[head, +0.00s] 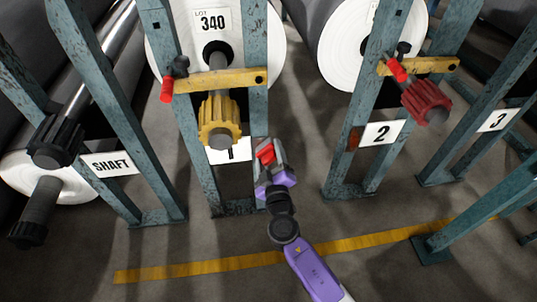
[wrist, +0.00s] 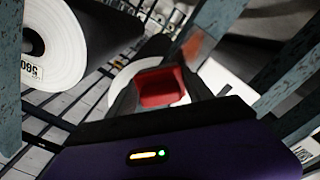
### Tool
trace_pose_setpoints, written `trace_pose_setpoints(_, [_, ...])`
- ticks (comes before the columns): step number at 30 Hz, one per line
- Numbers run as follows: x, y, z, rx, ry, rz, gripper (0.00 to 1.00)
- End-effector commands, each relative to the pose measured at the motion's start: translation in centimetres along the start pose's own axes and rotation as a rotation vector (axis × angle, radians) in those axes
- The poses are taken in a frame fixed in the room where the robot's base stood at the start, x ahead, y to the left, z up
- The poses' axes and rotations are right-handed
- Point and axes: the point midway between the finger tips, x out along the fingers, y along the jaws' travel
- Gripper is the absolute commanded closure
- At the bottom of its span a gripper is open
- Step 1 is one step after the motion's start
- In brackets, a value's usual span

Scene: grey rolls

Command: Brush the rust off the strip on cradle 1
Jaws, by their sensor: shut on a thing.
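My gripper (head: 266,158) is shut on a red block-like thing (wrist: 162,87), perhaps the brush; no bristles show. It is low in front of the right post (head: 259,110) of cradle 1, the frame with the yellow fluted knob (head: 220,120). The number plate (head: 230,150) under that knob is partly hidden. I cannot make out a rust strip on cradle 1 in the head view, where my gripper covers the post's lower part. The wrist view shows a rusty orange patch (wrist: 195,48) on a post beyond the red block; I cannot tell which cradle it is on.
Cradle 2, with its plate (head: 381,134), has a rust-brown patch (head: 353,138) and a dark red knob (head: 427,103). A red lever (head: 166,89) sticks out from cradle 1's yellow bar (head: 212,80). A yellow floor line (head: 200,267) crosses open floor.

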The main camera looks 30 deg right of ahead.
Motion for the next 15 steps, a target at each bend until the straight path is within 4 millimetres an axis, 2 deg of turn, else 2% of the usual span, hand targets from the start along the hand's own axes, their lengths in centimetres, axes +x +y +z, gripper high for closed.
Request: trace_pose_setpoints(15, [0.2,-2.6,-2.4,0.0,0.003,-0.001,0.73])
